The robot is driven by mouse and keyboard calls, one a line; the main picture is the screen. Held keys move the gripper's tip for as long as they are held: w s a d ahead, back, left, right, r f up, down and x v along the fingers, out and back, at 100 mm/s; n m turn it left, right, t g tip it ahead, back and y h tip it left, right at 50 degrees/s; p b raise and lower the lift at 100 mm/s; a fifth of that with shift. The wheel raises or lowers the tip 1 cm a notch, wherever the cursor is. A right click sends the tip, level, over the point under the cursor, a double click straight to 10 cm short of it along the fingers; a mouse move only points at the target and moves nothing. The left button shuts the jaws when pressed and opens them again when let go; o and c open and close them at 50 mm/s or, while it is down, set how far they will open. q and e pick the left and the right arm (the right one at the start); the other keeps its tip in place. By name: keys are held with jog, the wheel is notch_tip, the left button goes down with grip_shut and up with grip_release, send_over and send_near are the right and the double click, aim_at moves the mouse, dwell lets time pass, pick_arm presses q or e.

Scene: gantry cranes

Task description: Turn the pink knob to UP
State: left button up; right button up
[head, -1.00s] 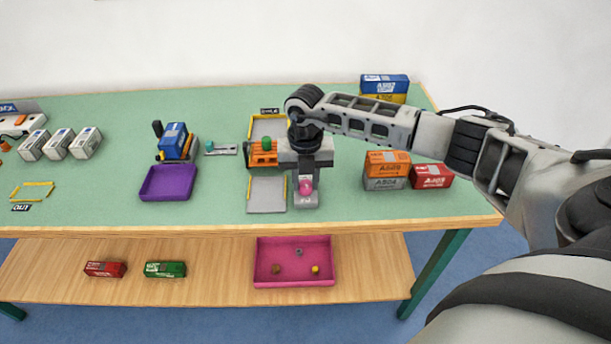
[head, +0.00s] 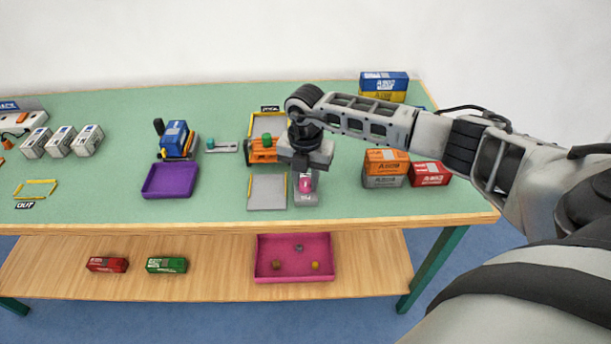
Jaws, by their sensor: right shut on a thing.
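The pink knob (head: 306,186) sits on a small grey box (head: 306,200) on the green table, to the right of a grey plate. My right gripper (head: 306,180) reaches down over the knob and is shut on it. The gripper body hides the back of the box and part of the knob. The markings on the box are too small to read, so the knob's setting cannot be told. My left gripper is not in view.
An orange crane part with a green knob (head: 267,139) stands just left of my gripper. Stacked containers (head: 386,162) stand to the right. A purple tray (head: 168,193) is at left. A pink tray (head: 294,280) lies on the lower shelf.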

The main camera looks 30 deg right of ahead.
aim_at(306, 181)
jog(key=shift+w+r, duration=0.1)
jog(key=o, duration=1)
jog(key=shift+c, duration=0.2)
notch_tip(306, 181, up, 16)
jog(key=b, duration=0.1)
